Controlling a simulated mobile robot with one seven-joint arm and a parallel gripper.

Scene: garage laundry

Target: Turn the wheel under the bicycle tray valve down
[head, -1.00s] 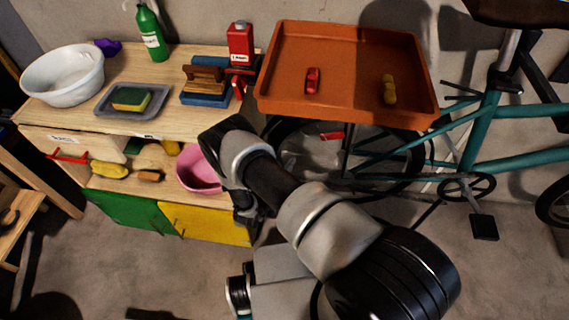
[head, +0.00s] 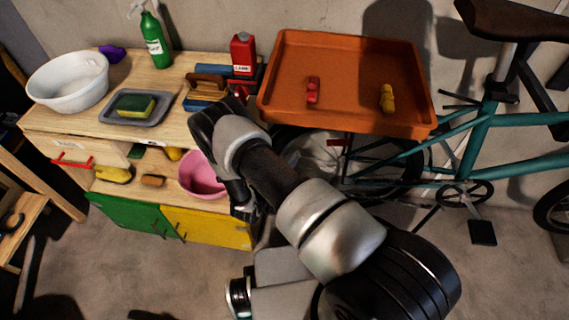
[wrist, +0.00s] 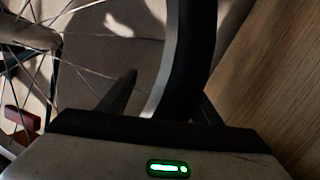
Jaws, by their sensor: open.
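The orange tray (head: 420,122) sits above the bicycle wheel (head: 408,172) in the head view, with a red piece and a yellow piece on it. A small red part (head: 335,142) shows under the tray's front edge; I cannot tell if it belongs to the valve. My gripper (head: 244,207) is low beside the cabinet, partly hidden by my arm. In the wrist view my gripper (wrist: 165,95) is open, with the dark tyre (wrist: 190,60) passing between its fingers. I cannot tell whether they touch it. Spokes and a red part (wrist: 22,118) are at left.
A wooden cabinet (head: 100,125) with a white basin (head: 68,82), a sponge tray and bottles stands at left. A pink bowl (head: 203,175) is on its shelf. A wood panel (wrist: 275,80) is close on the wrist view's right. Floor at front left is mostly clear.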

